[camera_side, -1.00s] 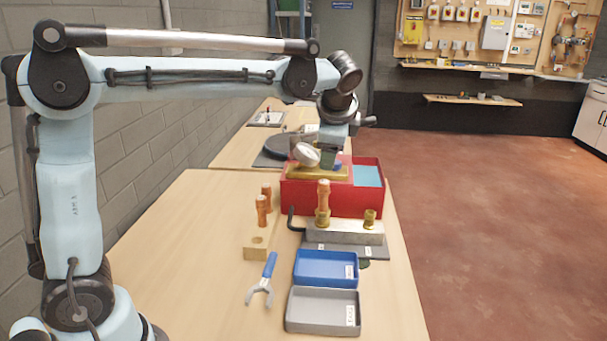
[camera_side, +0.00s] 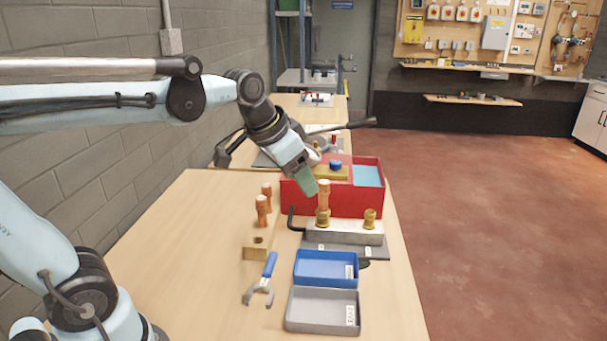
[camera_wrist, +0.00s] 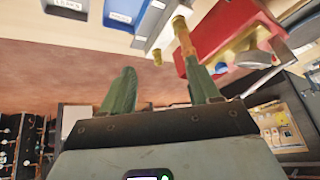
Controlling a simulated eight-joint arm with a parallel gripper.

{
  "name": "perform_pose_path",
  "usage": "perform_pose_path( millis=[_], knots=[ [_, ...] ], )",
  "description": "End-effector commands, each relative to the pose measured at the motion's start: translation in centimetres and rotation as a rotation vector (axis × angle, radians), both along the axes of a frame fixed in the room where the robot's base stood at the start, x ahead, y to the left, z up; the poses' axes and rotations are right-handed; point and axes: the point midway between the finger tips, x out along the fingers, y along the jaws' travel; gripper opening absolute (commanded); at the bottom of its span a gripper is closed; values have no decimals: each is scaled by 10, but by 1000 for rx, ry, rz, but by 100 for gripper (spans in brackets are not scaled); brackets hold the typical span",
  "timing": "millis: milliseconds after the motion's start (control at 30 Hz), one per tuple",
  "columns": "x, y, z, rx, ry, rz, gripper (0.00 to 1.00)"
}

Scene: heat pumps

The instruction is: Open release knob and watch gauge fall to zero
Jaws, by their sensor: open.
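The blue release knob (camera_side: 336,164) stands on a brass block (camera_side: 331,175) on the red box (camera_side: 344,202). The gauge is mostly hidden behind my wrist in the side view, and its reading cannot be made out. My gripper (camera_side: 304,183) is in front of the red box, left of and nearer than the knob, tilted and apart from it. In the wrist view its two green fingers (camera_wrist: 162,85) are spread with nothing between them. The brass block also shows there (camera_wrist: 243,50), beside the right finger.
An upright copper pipe (camera_side: 323,194) stands on a metal block (camera_side: 343,232) close to my fingers. Two more copper pieces (camera_side: 262,208) stand left. A blue tray (camera_side: 326,268), grey tray (camera_side: 322,309) and blue-handled wrench (camera_side: 264,279) lie in front. The table's left front is clear.

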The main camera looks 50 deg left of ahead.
Motion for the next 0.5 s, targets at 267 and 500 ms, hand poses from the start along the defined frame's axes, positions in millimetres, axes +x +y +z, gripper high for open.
perform_pose_path(
  millis=[267,500],
  knots=[
    [31,14,24,-33,21,-8,61],
    [71,36,45,-42,51,-47,61]
  ],
)
